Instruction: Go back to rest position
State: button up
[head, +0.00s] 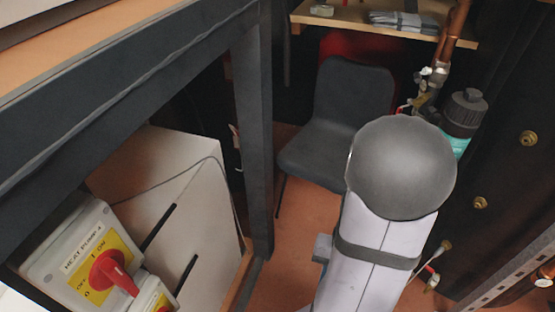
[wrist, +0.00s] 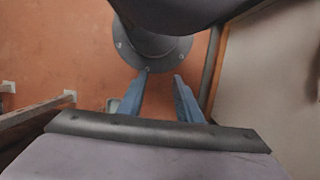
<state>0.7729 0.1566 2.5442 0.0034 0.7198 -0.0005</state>
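My gripper (wrist: 161,76) shows in the wrist view as two blue-grey fingers with a clear gap between them. It is open, and nothing is seen between the fingers. The fingers point toward a round grey bolted flange over the orange-brown floor (wrist: 60,45). In the head view my white arm link and its round grey joint stand at the centre right. My gripper is hidden or out of sight there.
A heat pump switch box (head: 82,262) with a red knob (head: 112,273) is at lower left, near a white panel (head: 165,185). A dark frame post (head: 251,130) stands beside it. A dark chair (head: 345,115), copper pipes (head: 452,32) and a teal-and-black pump (head: 463,115) are behind my arm.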

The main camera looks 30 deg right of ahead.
jog(key=w+a+r+n+t+h, duration=0.2)
jog(key=w+a+r+n, duration=0.4)
jog(key=w+a+n, duration=0.5)
notch_tip(320, 180, up, 25)
jog(key=s+a+m+p, duration=0.1)
jog(key=m+p, duration=0.1)
jog(key=p, duration=2.3)
jog(key=shift+s+f, duration=0.15)
jog(key=shift+s, duration=0.05)
jog(key=shift+f, duration=0.15)
notch_tip(320, 180, down, 23)
jog(key=b, duration=2.3)
jog(key=shift+f, duration=0.15)
